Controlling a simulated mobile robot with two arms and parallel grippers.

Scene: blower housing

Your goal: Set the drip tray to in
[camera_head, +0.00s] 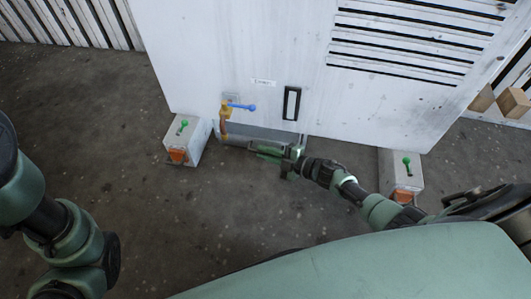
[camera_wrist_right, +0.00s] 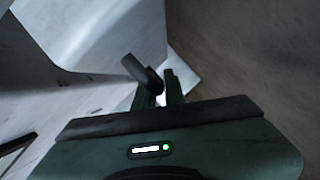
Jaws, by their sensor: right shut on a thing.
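The drip tray (camera_head: 236,141) shows as a grey metal strip low under the front edge of the white housing (camera_head: 230,60), partly hidden by my right gripper. My right gripper (camera_head: 272,150) is at the tray's front, its fingers pointing left. In the right wrist view its two fingers (camera_wrist_right: 160,90) are shut around a short dark bar (camera_wrist_right: 138,70), which looks like the tray's handle. How far the tray stands out is hard to tell. My left arm shows at the left edge, but its gripper is not in view.
An orange pipe with a blue-levered valve (camera_head: 240,106) hangs just above the tray's left end. White feet with green pins stand at left (camera_head: 188,138) and right (camera_head: 401,170). A black recessed handle (camera_head: 291,103) is on the panel. The floor in front is clear.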

